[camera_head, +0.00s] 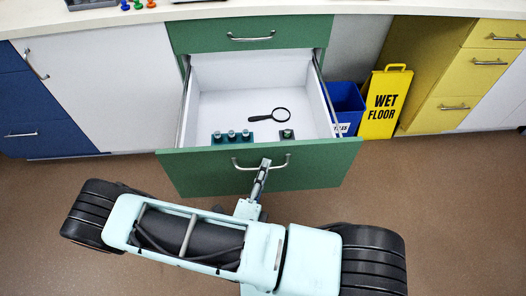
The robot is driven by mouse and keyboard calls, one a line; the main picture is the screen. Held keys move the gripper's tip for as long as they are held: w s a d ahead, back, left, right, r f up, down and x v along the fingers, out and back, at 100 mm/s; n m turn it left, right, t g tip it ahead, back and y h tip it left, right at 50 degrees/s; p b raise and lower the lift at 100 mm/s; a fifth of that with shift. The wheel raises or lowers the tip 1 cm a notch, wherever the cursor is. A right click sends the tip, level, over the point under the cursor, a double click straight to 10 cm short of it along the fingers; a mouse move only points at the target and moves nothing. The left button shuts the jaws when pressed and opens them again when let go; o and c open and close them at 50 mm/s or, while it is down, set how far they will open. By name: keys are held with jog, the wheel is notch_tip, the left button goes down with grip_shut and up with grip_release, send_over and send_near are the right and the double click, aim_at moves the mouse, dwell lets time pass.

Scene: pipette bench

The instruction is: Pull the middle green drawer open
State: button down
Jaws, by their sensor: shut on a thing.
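The middle green drawer (312,176) is pulled out well beyond the cabinet, and its white inside is visible. A magnifying glass (282,114) and several small dark-green pieces (231,136) lie in it. My gripper (263,166) is shut on the drawer's silver handle (245,166), near the handle's middle. The fingertips are small in this view. My arm covers the area below the drawer front.
A green drawer above (250,35) is shut. A blue bin (346,103) and a yellow wet floor sign (385,103) stand right of the open drawer. Blue cabinets are at left, yellow drawers at right. Brown floor (440,190) is clear at right.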

jog(key=shift+s, duration=1)
jog(key=c, duration=2.1)
grip_release()
